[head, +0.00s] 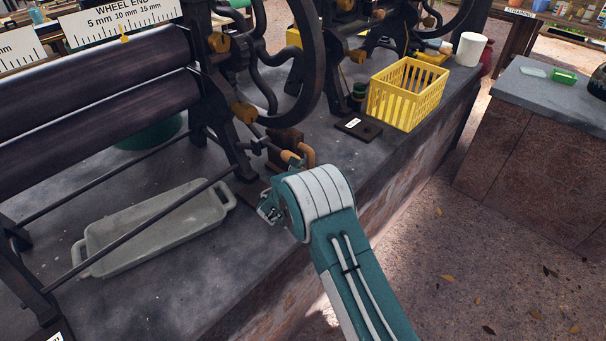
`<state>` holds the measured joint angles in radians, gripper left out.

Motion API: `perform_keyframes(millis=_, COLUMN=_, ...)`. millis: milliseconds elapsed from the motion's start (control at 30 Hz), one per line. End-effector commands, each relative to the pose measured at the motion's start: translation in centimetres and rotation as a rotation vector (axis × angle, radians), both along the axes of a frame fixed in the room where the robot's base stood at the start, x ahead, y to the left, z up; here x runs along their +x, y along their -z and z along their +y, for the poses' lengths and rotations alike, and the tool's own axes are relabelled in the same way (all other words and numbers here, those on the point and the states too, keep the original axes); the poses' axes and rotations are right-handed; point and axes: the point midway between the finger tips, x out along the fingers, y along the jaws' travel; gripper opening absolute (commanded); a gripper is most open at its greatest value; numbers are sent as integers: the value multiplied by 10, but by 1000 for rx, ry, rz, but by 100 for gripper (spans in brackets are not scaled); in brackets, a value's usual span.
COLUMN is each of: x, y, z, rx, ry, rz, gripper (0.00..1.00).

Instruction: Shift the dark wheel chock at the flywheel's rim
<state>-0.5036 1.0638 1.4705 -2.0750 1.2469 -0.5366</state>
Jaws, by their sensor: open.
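The dark brown chock (284,142) sits on the grey bench top against the lower rim of the black flywheel (313,70). A lighter orange-brown curved piece, like a handle, shows at its near side; I cannot tell whether it belongs to the chock. My gripper (268,210) is open, in front of the chock and a little to its left, close above the bench. It looks empty and apart from the chock. My arm's rounded wrist hides the bench just in front of the chock.
The black roller frame (222,110) stands left of the flywheel, with a thin bar above a pale tray (150,225). A yellow basket (407,92) and a small dark labelled plate (359,128) stand to the right. The bench's front edge runs beneath my arm.

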Motion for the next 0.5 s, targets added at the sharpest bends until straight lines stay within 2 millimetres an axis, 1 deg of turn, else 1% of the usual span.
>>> perform_keyframes(millis=100, x=3, y=0, z=-2, rx=-1, ry=1, rz=0, gripper=74)
perform_keyframes(millis=333, x=3, y=0, z=-2, rx=0, ry=0, rz=0, gripper=74)
perform_keyframes(millis=367, x=3, y=0, z=-2, rx=0, ry=0, rz=0, gripper=60)
perform_keyframes(millis=400, x=3, y=0, z=-2, rx=0, ry=0, rz=0, gripper=42)
perform_keyframes(millis=467, x=3, y=0, z=-2, rx=0, ry=0, rz=0, gripper=16)
perform_keyframes(millis=500, x=3, y=0, z=-2, rx=0, ry=0, rz=0, gripper=0)
